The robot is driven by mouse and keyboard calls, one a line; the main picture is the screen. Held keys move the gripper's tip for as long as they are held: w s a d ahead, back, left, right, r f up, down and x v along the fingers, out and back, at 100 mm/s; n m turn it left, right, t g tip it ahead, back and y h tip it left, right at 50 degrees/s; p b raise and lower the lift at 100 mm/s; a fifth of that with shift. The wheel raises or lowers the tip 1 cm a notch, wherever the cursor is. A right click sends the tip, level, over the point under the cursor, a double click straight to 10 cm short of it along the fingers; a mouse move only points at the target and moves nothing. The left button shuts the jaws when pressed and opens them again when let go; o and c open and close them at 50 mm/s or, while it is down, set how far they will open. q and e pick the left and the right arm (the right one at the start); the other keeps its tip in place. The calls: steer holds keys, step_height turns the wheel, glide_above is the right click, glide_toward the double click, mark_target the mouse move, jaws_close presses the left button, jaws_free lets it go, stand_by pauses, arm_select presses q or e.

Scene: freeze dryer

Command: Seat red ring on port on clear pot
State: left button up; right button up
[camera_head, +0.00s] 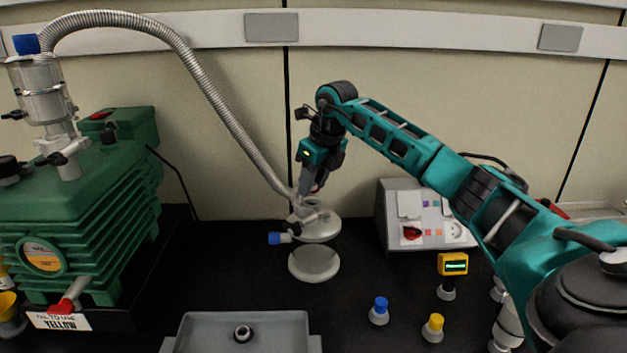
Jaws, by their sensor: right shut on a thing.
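My right gripper (309,188) points down just above the metal port (311,203) at the top of the pot. Its jaws are shut on the red ring (317,190), of which only a small red bit shows at the fingertips. The clear pot shows as a pale round top (318,230) above a pale round base (314,263); its clear wall is hard to make out. I cannot tell whether the ring touches the port. My left gripper is not in view.
A ribbed metal hose (215,95) runs from the green pump (85,215) to the pot top. A blue-capped valve (281,238) sticks out left. A grey tray (205,330) is in front. A control box (400,235) and several small capped pieces stand right.

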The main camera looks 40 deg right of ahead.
steer(key=shift+f, duration=0.15)
steer(key=shift+f, duration=0.65)
steer(key=shift+p, duration=0.45)
stand_by(1.2)
steer(key=shift+f, duration=0.45)
stand_by(0.8)
steer(key=o, duration=1.1)
steer(key=shift+f, duration=0.1)
steer(key=shift+a+f, duration=0.1)
steer(key=shift+a, duration=0.1)
